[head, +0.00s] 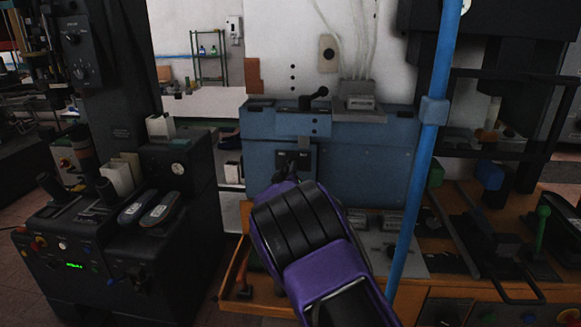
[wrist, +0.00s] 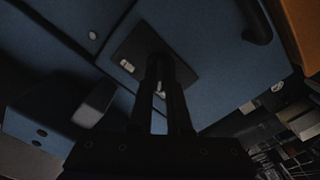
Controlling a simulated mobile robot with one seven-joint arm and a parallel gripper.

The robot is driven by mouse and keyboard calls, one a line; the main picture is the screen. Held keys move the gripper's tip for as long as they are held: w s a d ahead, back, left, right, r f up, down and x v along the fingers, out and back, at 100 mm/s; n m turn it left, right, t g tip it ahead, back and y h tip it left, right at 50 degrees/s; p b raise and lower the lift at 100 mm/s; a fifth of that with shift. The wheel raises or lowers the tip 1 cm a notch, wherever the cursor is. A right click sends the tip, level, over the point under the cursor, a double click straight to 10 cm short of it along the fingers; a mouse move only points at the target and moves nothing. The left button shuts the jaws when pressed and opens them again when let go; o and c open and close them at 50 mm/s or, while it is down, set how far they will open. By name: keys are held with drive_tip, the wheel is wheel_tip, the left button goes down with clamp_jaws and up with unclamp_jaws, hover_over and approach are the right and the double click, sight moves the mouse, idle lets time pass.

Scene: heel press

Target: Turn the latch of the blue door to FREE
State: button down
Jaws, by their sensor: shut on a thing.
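The blue door (head: 370,165) is on the front of a blue cabinet in the middle of the head view, and its blue face fills much of the wrist view (wrist: 205,75). A dark latch plate (wrist: 125,48) with small pale marks is on that face; the marks are too small to read. My gripper (wrist: 162,75) reaches to the plate, its two black fingers shut on the latch, which they mostly hide. In the head view my gripper (head: 291,172) is at the dark plate, partly behind my purple arm. Which way the latch points I cannot tell.
A black lever (head: 315,97) stands on top of the blue cabinet. A blue upright pole (head: 416,150) is just right of my arm. A wooden bench (head: 455,215) with metal parts lies to the right, and a black machine (head: 110,255) stands at the left.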

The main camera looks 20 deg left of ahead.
drive_tip(key=shift+n, duration=0.6)
drive_tip(key=shift+f, duration=0.1)
drive_tip(key=c, duration=0.9)
unclamp_jaws()
drive_tip(key=shift+o, duration=0.2)
drive_tip(key=v, duration=1.7)
drive_tip(key=shift+s, duration=0.25)
drive_tip(key=shift+w, duration=0.1)
